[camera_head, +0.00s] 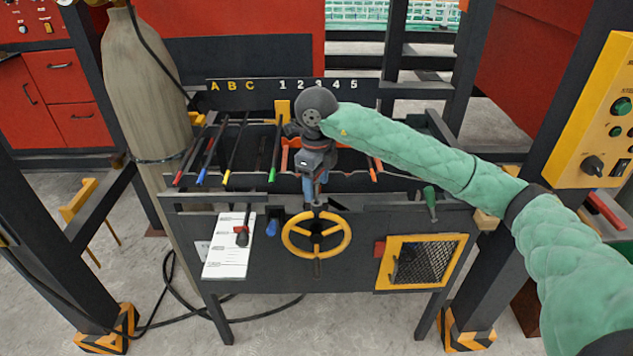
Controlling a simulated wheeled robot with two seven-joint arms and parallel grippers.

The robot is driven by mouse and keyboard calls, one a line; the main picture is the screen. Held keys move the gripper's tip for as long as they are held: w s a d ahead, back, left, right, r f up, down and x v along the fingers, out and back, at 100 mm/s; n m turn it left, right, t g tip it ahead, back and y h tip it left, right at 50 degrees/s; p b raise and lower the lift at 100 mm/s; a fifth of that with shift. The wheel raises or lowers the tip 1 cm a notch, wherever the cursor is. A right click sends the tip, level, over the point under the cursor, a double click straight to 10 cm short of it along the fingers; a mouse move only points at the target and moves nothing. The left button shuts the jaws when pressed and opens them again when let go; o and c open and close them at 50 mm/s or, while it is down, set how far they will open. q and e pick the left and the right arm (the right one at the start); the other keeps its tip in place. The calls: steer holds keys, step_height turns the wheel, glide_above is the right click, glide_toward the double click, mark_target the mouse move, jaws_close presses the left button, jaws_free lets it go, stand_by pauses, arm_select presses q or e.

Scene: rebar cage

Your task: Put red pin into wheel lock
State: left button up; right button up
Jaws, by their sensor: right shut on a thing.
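My right gripper (316,186) comes in from the right on a green-sleeved arm. It points down just above the yellow wheel (347,236) on the dark front panel. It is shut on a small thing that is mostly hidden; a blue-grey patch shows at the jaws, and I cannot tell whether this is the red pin. A dark upright part stands between the jaws and the wheel's top; the wheel lock cannot be made out clearly. A small red and black piece (241,237) is on the panel left of the wheel, over a white sheet. My left gripper is not in view.
Coloured-tipped rods (237,155) lie in the rack behind the panel. A blue piece (272,228) is left of the wheel. A yellow-framed mesh (422,262) and a green-handled piece (430,202) are on the right. Dark posts flank the bench; a grey cylinder (150,100) stands left.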

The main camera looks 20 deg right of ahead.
mark_target(316, 199)
steer(key=shift+b, duration=0.4)
steer(key=shift+f+b, duration=2.4)
steer(key=shift+f, duration=0.25)
stand_by(0.5)
steer(key=shift+r, duration=0.15)
steer(key=shift+r+p, duration=0.55)
steer(key=shift+r, duration=1.65)
steer(key=shift+b, duration=1.05)
stand_by(1.0)
